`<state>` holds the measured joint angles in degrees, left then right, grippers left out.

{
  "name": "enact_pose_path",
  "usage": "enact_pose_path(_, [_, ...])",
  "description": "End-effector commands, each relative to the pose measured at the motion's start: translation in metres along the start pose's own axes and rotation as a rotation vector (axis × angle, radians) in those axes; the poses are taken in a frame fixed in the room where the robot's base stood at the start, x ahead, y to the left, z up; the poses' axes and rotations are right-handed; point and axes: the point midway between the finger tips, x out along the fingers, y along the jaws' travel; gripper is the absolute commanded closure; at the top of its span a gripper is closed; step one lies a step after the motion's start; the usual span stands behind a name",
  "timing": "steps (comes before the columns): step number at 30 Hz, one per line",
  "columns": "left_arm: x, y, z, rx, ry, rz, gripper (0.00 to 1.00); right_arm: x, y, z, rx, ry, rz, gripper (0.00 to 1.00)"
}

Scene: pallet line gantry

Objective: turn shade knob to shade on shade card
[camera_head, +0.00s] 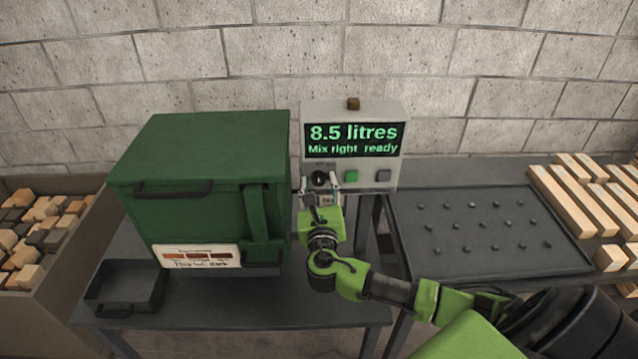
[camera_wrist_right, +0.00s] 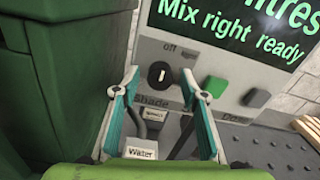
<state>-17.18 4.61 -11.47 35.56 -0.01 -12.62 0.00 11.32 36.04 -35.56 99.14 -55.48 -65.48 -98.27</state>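The shade knob (camera_head: 319,178) is a round black knob on the grey control box (camera_head: 392,110). In the right wrist view the knob (camera_wrist_right: 160,73) carries a white mark; "off" is printed above it and "Shade" below. My right gripper (camera_head: 321,184) is in front of the knob. In the right wrist view the gripper (camera_wrist_right: 158,82) is open, one finger either side of the knob with visible gaps. The shade card (camera_head: 196,256) is on the front of the green cabinet, with several brownish swatches; its writing is too small to read surely. My left gripper is out of view.
The display (camera_head: 354,139) reads "8.5 litres" and "Mix right ready". A green button (camera_head: 351,177) and a grey button (camera_head: 383,175) sit right of the knob. The green cabinet (camera_head: 199,150) stands close on the left. A "Water" label (camera_wrist_right: 141,152) is below.

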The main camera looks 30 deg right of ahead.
Motion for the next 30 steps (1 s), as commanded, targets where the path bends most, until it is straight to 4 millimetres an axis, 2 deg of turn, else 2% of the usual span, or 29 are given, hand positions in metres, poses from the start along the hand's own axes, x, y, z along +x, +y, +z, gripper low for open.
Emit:
enact_pose_path(5, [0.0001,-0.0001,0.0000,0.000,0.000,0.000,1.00,0.0000,0.0002,-0.0001,0.001,0.000,0.000,0.60])
enact_pose_path(6, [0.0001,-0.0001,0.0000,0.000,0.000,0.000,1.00,-0.0001,0.0003,-0.0002,0.001,0.000,0.000,0.63])
enact_pose_path(10, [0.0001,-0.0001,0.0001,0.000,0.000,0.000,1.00,-0.0002,0.0003,-0.0001,0.001,0.000,0.000,0.96])
enact_pose_path(11, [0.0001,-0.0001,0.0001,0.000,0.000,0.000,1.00,-0.0002,0.0003,-0.0001,0.001,0.000,0.000,0.99])
enact_pose_path(22, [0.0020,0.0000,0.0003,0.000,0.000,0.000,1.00,-0.0004,0.0004,-0.0007,0.041,0.000,0.000,0.98])
enact_pose_path(30, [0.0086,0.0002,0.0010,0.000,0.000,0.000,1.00,-0.0007,0.0010,-0.0018,0.204,0.001,0.000,0.98])
